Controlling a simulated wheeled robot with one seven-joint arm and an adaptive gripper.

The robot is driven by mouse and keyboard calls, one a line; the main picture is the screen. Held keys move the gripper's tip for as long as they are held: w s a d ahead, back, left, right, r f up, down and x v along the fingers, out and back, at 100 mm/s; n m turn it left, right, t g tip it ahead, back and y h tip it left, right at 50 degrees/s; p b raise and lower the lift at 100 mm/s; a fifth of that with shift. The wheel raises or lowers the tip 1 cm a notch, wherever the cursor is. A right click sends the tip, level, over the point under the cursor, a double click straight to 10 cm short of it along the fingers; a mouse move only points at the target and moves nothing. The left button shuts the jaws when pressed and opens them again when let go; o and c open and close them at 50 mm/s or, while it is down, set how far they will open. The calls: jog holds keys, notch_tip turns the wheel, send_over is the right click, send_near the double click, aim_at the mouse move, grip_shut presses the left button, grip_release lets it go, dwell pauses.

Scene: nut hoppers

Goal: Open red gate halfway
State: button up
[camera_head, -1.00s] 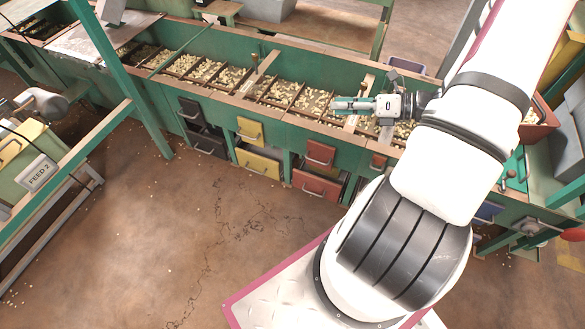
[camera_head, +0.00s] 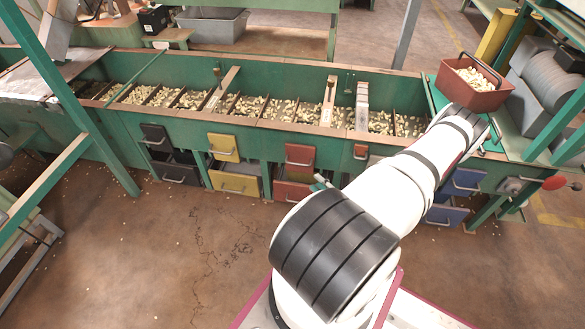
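The red gate (camera_head: 300,154) is a small red panel with a handle on the green front of the hopper trough, right of the middle. Below it is a red bin (camera_head: 291,191) with a handle, partly hidden by my arm. The tip of my gripper (camera_head: 321,181) shows just below and right of the red gate, beside the red bin. The rest of the gripper is hidden behind my arm. I cannot tell whether its fingers are open or whether it touches anything.
A black gate (camera_head: 155,137) and a yellow gate (camera_head: 223,147) are to the left, each above its own bin. A blue gate (camera_head: 467,180) is right of my arm. A red crate of nuts (camera_head: 473,84) stands at the upper right. The floor in front is open.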

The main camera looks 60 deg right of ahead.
aim_at(298, 164)
jog(key=b+x, duration=0.3)
jog(key=x, duration=0.9)
jog(key=shift+w+d+b, duration=0.15)
jog(key=shift+w+b, duration=0.15)
jog(key=shift+w, duration=0.1)
grip_shut()
